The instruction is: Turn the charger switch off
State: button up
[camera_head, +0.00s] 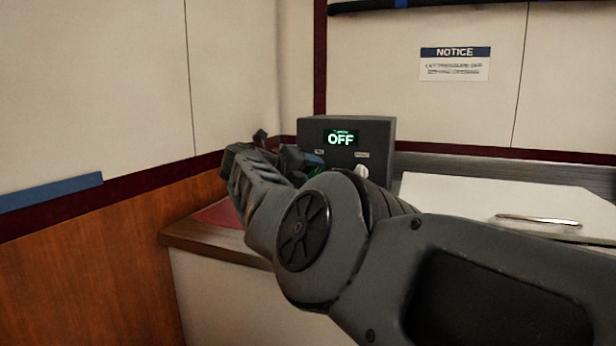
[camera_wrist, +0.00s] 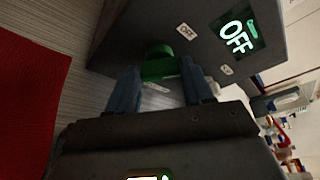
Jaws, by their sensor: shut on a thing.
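A dark grey box (camera_head: 376,134) stands on the counter in the head view. Its lit display (camera_head: 340,138) reads OFF in large letters, under a small line I cannot read. The display also shows tilted in the wrist view (camera_wrist: 237,36). A green knob (camera_wrist: 158,68) sticks out of the box's face below a small OFF label (camera_wrist: 186,31). My gripper (camera_wrist: 160,75) has one finger on each side of this knob and is shut on it. In the head view my gripper (camera_head: 303,160) mostly hides the green knob.
A second, pale knob (camera_head: 361,172) sits to the right on the same box. A white panel with a metal handle (camera_head: 538,220) lies to the right. A red mat (camera_head: 220,213) lies on the counter at left. A notice (camera_head: 455,64) hangs on the back wall.

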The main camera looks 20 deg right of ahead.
jog(key=shift+f, duration=0.1)
jog(key=o, duration=1)
jog(key=shift+o, duration=0.2)
jog(key=shift+p, duration=0.4)
